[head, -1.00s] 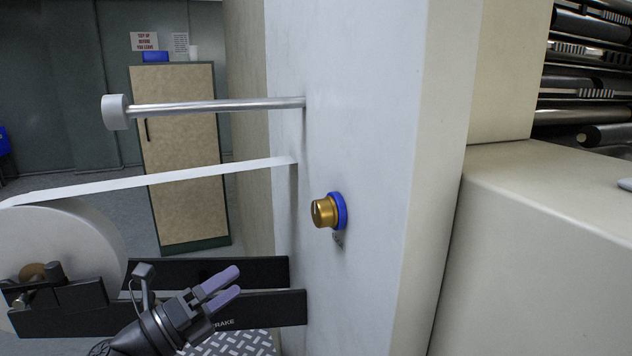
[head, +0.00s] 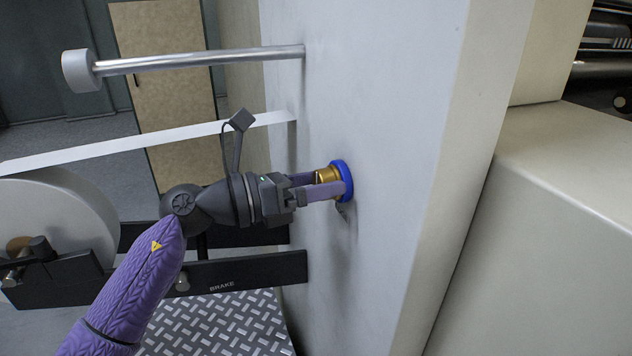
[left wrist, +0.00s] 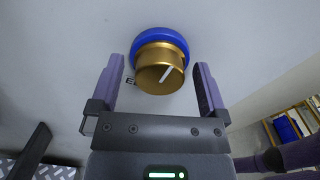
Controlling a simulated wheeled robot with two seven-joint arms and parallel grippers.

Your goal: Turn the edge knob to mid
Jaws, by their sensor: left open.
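The edge knob (head: 327,174) is a brass cylinder on a blue ring (head: 344,180), set on the pale machine panel. In the left wrist view a gap shows between the knob and each finger of the gripper (left wrist: 158,85). My right gripper is not in view.
A metal bar (head: 200,60) with a grey end cap sticks out above the knob. A white web strip (head: 140,143) runs from the roll (head: 60,220) to the panel. The black brake bracket (head: 240,268) lies below my left arm. The panel right of the knob is clear.

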